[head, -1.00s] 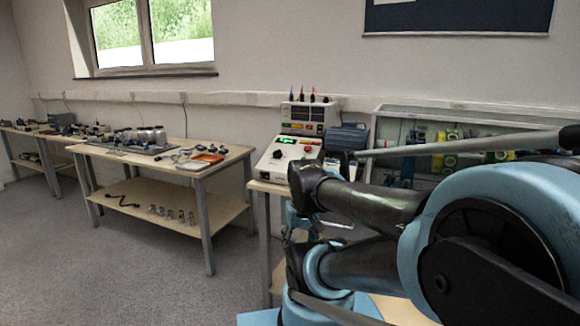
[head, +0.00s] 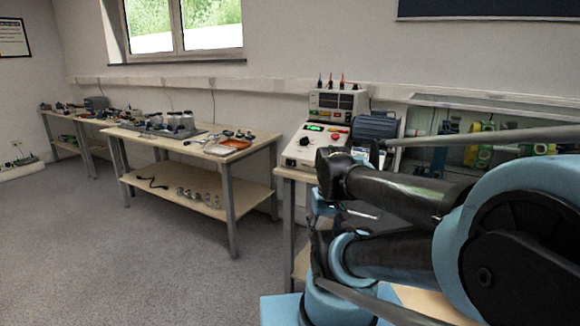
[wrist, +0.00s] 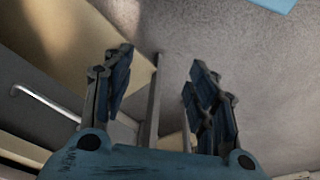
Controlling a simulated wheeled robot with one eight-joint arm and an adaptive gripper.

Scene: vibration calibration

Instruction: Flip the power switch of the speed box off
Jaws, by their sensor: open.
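The speed box does not show in the wrist view.
A wooden bench (head: 258,146) with tools and an orange tray (head: 228,146) stands left of the speed box. A glass-fronted cabinet (head: 440,120) is at the right, partly behind my arm. The grey floor (head: 120,250) at front left is clear.

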